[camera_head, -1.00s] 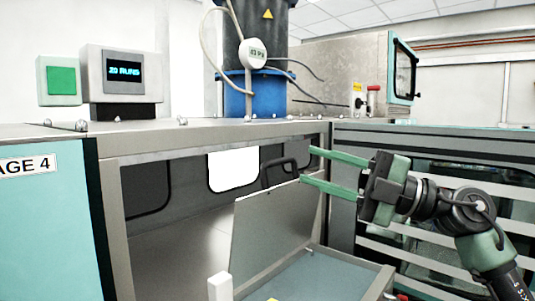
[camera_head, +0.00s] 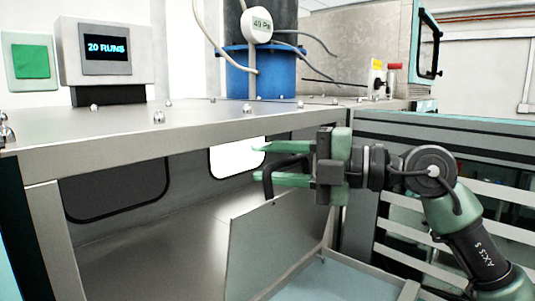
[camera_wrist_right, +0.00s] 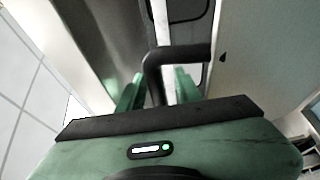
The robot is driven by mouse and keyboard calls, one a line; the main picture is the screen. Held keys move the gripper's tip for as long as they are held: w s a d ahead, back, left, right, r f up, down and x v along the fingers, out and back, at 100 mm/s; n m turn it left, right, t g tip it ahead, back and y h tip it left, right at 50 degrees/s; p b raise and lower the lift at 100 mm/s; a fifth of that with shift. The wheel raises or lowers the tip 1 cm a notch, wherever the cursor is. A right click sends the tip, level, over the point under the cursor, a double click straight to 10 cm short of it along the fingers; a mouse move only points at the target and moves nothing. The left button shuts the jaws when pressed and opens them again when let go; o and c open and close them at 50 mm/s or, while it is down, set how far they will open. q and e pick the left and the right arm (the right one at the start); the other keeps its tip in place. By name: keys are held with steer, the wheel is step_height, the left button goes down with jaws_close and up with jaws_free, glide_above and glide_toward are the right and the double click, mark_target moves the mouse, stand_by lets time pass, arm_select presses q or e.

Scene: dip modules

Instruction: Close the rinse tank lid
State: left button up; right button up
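The rinse tank lid (camera_head: 272,245) is a flat grey metal panel, standing steeply tilted inside the bench opening. Its black bar handle (camera_head: 268,184) rises from the top edge. My right gripper (camera_head: 258,164) reaches in from the right at the handle, its two green fingers apart, one above and one below part of the bar. In the right wrist view, the handle (camera_wrist_right: 152,72) lies between the spread fingers (camera_wrist_right: 158,92). I cannot tell whether either finger touches it. The lid's far side is hidden. My left gripper is not in view.
The steel bench top (camera_head: 210,125) overhangs the opening just above my right gripper. A pale blue basin (camera_head: 335,280) with a metal rim lies below the lid. A blue drum (camera_head: 250,80), a display box (camera_head: 105,50) and a green button (camera_head: 31,61) stand above.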

steer(key=shift+a, duration=0.1)
jaws_close()
stand_by(1.5)
